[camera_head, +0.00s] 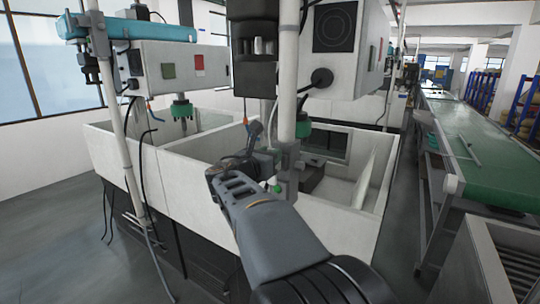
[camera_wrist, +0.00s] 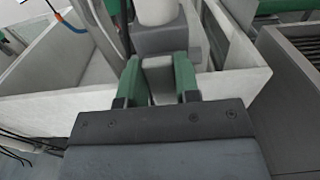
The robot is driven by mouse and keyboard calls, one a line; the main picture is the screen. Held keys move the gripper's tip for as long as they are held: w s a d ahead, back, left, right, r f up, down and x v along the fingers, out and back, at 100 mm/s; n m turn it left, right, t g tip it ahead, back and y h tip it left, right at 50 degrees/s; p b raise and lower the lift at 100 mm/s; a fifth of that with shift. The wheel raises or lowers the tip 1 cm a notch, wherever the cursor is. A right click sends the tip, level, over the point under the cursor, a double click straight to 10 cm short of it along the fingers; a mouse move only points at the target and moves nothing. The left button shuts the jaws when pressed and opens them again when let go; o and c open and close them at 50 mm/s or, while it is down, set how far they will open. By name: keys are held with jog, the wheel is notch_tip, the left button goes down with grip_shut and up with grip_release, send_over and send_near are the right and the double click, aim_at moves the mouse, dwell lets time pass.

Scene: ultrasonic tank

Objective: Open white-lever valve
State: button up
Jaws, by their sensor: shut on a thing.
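The white lever (camera_wrist: 158,85) shows in the wrist view as a pale block between the two green fingers of my gripper (camera_wrist: 159,75). The fingers are shut on it, one on each side. Its far end meets a pale rounded body, probably the valve, and the join is partly hidden. In the head view my arm reaches up to the white vertical pipe (camera_head: 287,90) in front of the tank. There the lever and fingertips are small and largely hidden by my wrist, so the lever's angle cannot be told.
White open tanks (camera_head: 125,165) stand around and behind the pipe, their walls close to my gripper. A control box (camera_head: 345,45) hangs above right, with dark cables near it. A green conveyor (camera_head: 490,150) runs along the right. Open floor (camera_head: 45,220) lies at left.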

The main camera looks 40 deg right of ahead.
jog(key=o, duration=0.9)
jog(key=b+v, duration=0.2)
jog(key=v, duration=1.2)
jog(key=shift+b, duration=0.35)
